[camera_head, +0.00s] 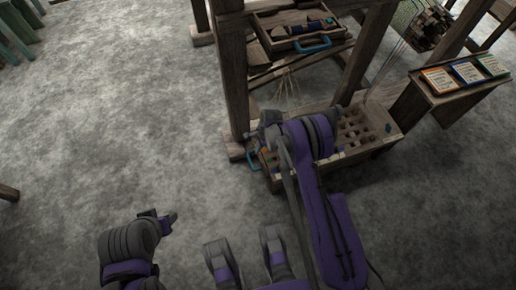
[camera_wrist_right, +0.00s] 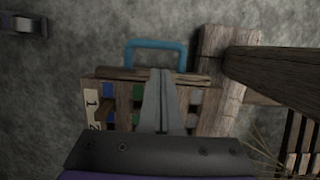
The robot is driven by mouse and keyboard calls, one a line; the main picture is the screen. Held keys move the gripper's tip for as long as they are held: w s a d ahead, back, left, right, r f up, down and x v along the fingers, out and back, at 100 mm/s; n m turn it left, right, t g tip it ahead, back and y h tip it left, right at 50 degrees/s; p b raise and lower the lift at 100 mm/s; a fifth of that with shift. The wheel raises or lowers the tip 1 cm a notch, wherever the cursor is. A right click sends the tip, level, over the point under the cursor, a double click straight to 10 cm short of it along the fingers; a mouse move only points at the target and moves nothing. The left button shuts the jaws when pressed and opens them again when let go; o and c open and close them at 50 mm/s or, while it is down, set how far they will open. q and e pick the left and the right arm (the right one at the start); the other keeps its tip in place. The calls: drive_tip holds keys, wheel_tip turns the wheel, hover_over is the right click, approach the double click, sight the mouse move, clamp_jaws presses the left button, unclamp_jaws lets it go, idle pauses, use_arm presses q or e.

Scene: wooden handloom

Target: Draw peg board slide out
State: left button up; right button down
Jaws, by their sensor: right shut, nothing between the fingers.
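The peg board slide shows in the right wrist view as a wooden board (camera_wrist_right: 122,96) with numbered white labels, blue, green and pale squares, and a blue handle (camera_wrist_right: 156,44) on its far end. In the head view its blue handle (camera_head: 253,160) sticks out at the left end of the low wooden frame. My right gripper (camera_wrist_right: 161,72) is shut and empty, over the board with its tips short of the handle. Whether it touches the board I cannot tell. My left gripper (camera_head: 160,215) is small over the floor, away from the loom; its jaws are unclear.
The loom's post (camera_head: 234,80) rises beside the slide; its foot shows in the wrist view (camera_wrist_right: 222,75). A drawer (camera_head: 290,30) with a blue handle sits higher up. A pegged grid (camera_head: 362,130) and a stand with cards (camera_head: 465,75) are at right.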

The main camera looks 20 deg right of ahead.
use_arm(q)
drive_tip(key=shift+w+f+b, duration=0.1)
drive_tip(key=shift+f+b, duration=0.35)
drive_tip(key=shift+f, duration=0.2)
use_arm(e)
drive_tip(key=x, duration=0.6)
drive_tip(key=shift+f, duration=0.4)
drive_tip(key=shift+a, duration=0.15)
use_arm(q)
drive_tip(key=f+b, duration=0.2)
drive_tip(key=f, duration=0.1)
drive_tip(key=shift+w+f+b, duration=0.15)
drive_tip(key=shift+w+b, duration=0.05)
drive_tip(key=shift+b, duration=0.2)
use_arm(e)
drive_tip(key=a, duration=0.6)
drive_tip(key=shift+w+a, duration=0.2)
drive_tip(key=shift+a, duration=0.1)
drive_tip(key=shift+r, duration=0.1)
